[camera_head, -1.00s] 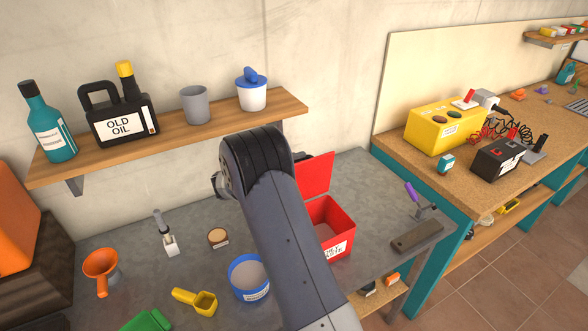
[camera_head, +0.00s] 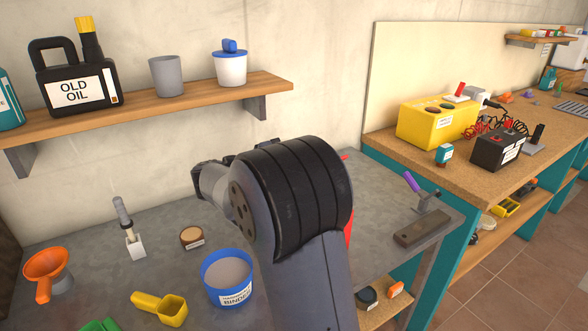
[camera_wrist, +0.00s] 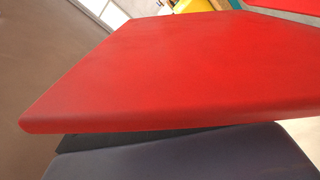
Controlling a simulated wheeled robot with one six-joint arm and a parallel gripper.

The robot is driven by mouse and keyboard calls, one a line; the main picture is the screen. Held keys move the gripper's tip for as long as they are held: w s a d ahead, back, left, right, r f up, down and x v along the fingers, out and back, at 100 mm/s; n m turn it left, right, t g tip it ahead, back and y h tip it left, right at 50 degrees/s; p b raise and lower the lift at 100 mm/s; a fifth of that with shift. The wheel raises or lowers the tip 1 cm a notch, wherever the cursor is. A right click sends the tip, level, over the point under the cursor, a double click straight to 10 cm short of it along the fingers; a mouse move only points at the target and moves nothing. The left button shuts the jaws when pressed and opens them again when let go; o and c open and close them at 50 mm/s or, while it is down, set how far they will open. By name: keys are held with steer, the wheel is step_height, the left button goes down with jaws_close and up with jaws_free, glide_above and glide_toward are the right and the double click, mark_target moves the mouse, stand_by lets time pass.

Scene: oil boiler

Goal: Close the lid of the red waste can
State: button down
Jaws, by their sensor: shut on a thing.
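The red waste can (camera_head: 349,229) is almost wholly hidden behind my arm in the head view; only a red strip shows at the arm's right edge. In the wrist view, its red lid (camera_wrist: 170,70) fills most of the picture as a flat, tilted panel. A dark finger of my gripper (camera_wrist: 165,138) lies along the lid's near edge at the bottom. My gripper is shut on the lid. The other finger is hidden, and the head view does not show the fingertips. The lid's angle to the can cannot be told.
On the grey bench stand a blue-rimmed tub (camera_head: 228,278), a yellow scoop (camera_head: 162,306), an orange funnel (camera_head: 48,271) and a brush in a holder (camera_head: 130,230). A wooden shelf (camera_head: 150,112) hangs above. A wooden workbench (camera_head: 460,165) stands at right.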

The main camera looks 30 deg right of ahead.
steer(key=s+f+m+b, duration=0.2)
steer(key=b, duration=0.4)
steer(key=shift+s+f+m, duration=0.1)
steer(key=shift+s+m, duration=0.2)
steer(key=shift+s, duration=0.05)
steer(key=s+f+m+b, duration=0.5)
steer(key=m+b, duration=0.2)
steer(key=b, duration=1.1)
steer(key=shift+d, duration=0.1)
steer(key=c, duration=1.3)
jaws_free()
steer(key=a+p, duration=0.3)
steer(key=a, duration=0.7)
steer(key=shift+s+a, duration=0.25)
steer(key=shift+a, duration=0.15)
